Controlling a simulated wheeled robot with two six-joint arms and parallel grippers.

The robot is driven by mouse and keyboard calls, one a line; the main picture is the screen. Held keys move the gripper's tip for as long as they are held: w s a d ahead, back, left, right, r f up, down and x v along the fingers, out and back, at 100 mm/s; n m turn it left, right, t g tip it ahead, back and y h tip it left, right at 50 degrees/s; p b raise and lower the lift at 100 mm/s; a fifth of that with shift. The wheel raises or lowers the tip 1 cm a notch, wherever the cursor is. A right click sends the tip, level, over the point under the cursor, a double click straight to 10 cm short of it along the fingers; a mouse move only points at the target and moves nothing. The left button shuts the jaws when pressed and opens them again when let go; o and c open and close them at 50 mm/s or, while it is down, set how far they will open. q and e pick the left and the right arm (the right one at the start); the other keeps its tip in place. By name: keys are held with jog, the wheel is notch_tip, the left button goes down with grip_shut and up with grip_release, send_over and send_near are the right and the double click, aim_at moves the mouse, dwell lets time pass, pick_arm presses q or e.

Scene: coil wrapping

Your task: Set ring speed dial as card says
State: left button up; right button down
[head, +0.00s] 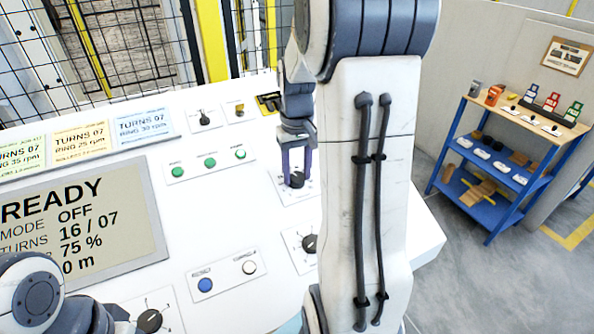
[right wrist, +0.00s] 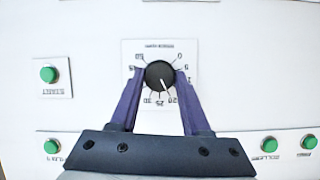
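The ring speed dial (right wrist: 160,75) is a round black knob on a white plate with a numbered scale, upside down in the right wrist view. Its white mark points down and slightly right, near the 20 and 25 marks. My right gripper (right wrist: 160,78) has its purple fingers on both sides of the knob, seemingly touching it. The head view shows the same dial (head: 297,180) below the fingers. Three cards stand at the back left: a green one (head: 20,153), a yellow one (head: 82,142) reading RING 25 rpm, and a blue one (head: 143,126), apparently 30 rpm. My left gripper is out of view.
A screen (head: 130,222) reads READY, MODE OFF, TURNS 16/07, 75 %. Green buttons (head: 210,162) lie left of the dial. Another black knob (head: 310,243), a blue button (head: 205,285) and a white button (head: 249,268) are nearer. A blue shelf (head: 490,215) stands at right.

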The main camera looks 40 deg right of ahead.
jog(key=shift+s+d+r+m+y+p, duration=0.15)
jog(key=shift+m+y+p, duration=0.35)
jog(key=shift+m+p, duration=0.55)
jog(key=shift+m+t, duration=0.3)
jog(key=shift+m, duration=0.45)
jog(key=shift+m+y, duration=0.5)
jog(key=shift+m, duration=0.2)
jog(key=shift+c, duration=1.9)
grip_release()
jog(key=shift+d+f, duration=0.1)
jog(key=shift+f, duration=0.1)
